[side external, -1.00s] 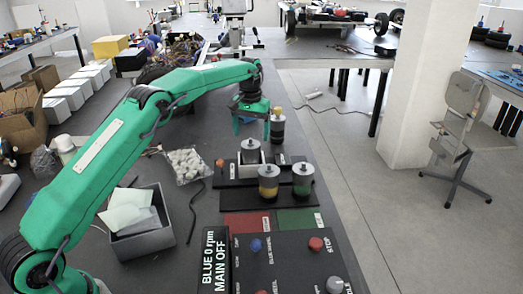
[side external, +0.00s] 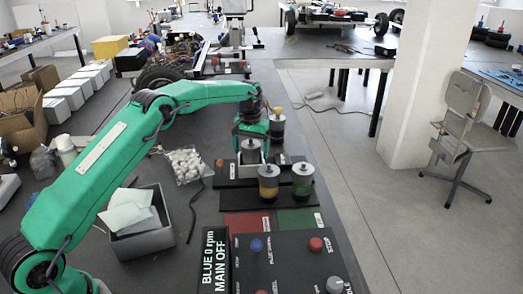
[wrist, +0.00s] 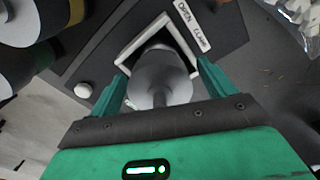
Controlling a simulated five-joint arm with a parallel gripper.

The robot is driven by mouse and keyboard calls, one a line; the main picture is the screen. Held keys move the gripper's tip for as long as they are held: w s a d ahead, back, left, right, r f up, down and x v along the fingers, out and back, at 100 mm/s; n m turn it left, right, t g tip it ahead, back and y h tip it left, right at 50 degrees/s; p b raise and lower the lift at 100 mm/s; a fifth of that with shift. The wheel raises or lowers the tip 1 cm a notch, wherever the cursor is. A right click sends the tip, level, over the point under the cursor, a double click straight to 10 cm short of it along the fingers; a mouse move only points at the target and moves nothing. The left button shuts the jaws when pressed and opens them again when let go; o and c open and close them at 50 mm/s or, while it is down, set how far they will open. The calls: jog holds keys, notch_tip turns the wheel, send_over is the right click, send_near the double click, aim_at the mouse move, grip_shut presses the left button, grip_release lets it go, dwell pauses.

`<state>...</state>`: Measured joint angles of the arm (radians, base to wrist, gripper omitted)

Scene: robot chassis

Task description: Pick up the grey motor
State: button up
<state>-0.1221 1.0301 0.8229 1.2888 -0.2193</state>
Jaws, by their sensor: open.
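The grey motor (side external: 250,155) stands upright in a square white-rimmed clamp holder on a black base (side external: 228,172). In the wrist view the motor (wrist: 158,80) shows as a grey cylinder with a thin shaft pointing toward the camera, inside the white clamp frame (wrist: 133,43). My green gripper (side external: 251,141) is over the motor, partly hiding its top. In the wrist view my gripper (wrist: 160,78) is open, with one finger on each side of the motor. I cannot tell whether either finger touches it.
A yellow-banded motor (side external: 268,187) and a green-banded motor (side external: 302,185) stand in front. Another motor with a yellow top (side external: 277,130) stands just behind right. A grey bin (side external: 143,236), a bag of white parts (side external: 187,165) and a control panel (side external: 290,265) are nearby.

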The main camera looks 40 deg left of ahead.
jog(key=shift+f, duration=0.35)
jog(key=c, duration=1.7)
jog(key=shift+r, duration=0.2)
grip_shut()
jog(key=shift+w+r, duration=0.1)
jog(key=shift+r, duration=4.9)
